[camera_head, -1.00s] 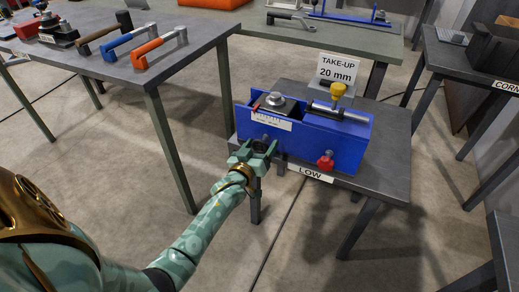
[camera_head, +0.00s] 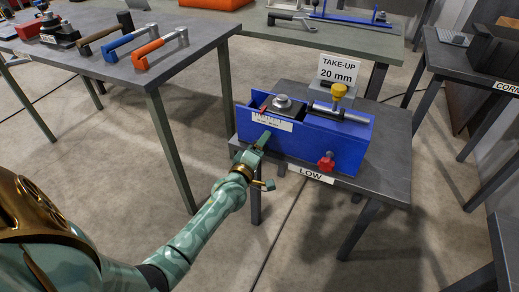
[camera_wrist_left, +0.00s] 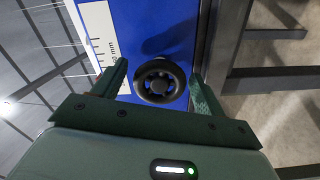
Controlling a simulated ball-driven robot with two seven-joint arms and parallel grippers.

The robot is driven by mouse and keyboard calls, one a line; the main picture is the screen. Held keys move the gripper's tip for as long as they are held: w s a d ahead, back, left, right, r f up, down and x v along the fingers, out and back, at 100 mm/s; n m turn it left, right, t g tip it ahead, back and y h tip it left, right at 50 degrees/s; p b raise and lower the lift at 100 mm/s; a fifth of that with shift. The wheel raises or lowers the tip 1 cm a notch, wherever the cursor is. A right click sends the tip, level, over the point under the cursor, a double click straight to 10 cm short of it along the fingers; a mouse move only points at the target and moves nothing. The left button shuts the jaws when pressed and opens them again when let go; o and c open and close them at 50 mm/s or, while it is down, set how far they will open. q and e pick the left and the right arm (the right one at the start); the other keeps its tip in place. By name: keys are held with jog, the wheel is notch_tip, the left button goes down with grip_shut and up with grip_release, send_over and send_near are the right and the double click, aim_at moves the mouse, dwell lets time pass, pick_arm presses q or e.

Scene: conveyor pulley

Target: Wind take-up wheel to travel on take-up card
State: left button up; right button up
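The take-up card (camera_head: 338,69) reads "TAKE-UP 20 mm" and stands behind the blue take-up unit (camera_head: 310,137). A white scale (camera_head: 272,121) is on the unit's front face; its mm marks also show in the left wrist view (camera_wrist_left: 103,32). A black round wheel (camera_wrist_left: 160,82) shows in the left wrist view on the blue face; in the head view my gripper hides it. My left gripper (camera_head: 259,146) is at the unit's front left. Its fingers (camera_wrist_left: 158,80) are open, one on each side of the wheel, with narrow gaps visible. My right gripper is not in view.
The unit stands on a grey table marked LOW (camera_head: 311,174). It carries a red knob (camera_head: 326,162) in front and a yellow-topped handle (camera_head: 339,91). A tool table (camera_head: 115,70) is at the left; another table (camera_head: 480,62) is at the right.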

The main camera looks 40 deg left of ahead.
pick_arm(q)
jog(key=shift+s+d+r, duration=0.1)
jog(key=shift+s, duration=0.2)
jog(key=p+v, duration=0.3)
jog(key=v, duration=0.3)
jog(key=shift+s+p, duration=0.15)
jog(key=shift+p, duration=0.25)
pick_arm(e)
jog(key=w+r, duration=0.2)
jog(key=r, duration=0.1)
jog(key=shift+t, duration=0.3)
